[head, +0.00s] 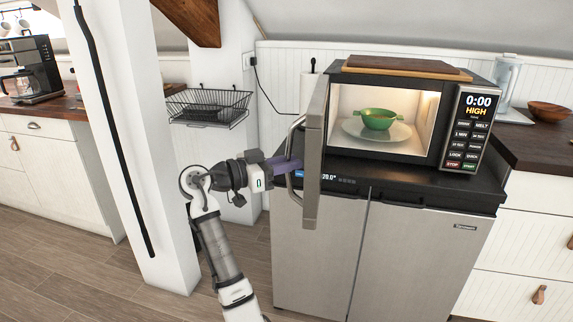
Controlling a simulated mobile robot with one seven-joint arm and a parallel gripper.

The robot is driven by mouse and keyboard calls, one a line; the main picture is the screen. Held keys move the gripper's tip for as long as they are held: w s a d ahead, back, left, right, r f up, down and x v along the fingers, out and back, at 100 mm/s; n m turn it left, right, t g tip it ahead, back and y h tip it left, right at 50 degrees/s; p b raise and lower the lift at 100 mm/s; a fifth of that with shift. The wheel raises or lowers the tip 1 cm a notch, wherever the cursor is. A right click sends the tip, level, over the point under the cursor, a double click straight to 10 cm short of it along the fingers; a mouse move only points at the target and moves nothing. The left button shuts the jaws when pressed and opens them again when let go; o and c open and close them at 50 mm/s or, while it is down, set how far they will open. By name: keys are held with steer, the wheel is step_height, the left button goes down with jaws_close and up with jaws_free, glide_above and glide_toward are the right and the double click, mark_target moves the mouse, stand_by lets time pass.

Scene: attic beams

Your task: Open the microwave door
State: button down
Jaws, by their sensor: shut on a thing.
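The microwave (450,135) stands on a dark-topped fridge, and its inside is lit. Its door (314,150) is swung wide open to the left and sticks out toward me, seen nearly edge-on. A curved metal handle (291,140) runs along the door's outer side. My gripper (288,164) reaches in from the left and is shut on the handle; the fingertips are partly hidden at the handle and door. A green bowl (379,118) sits on a plate (352,128) inside the microwave.
A wooden board (400,67) lies on top of the microwave. The steel fridge (320,245) is below. A white post (145,150) stands left of my arm, and a wire basket (209,106) hangs behind. Open floor (60,270) is at the left.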

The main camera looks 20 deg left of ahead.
steer(key=shift+r, duration=0.1)
steer(key=c, duration=1.4)
jaws_free()
steer(key=b+v, duration=0.2)
steer(key=v, duration=1.1)
steer(key=shift+s+a, duration=0.2)
steer(key=shift+a, duration=0.15)
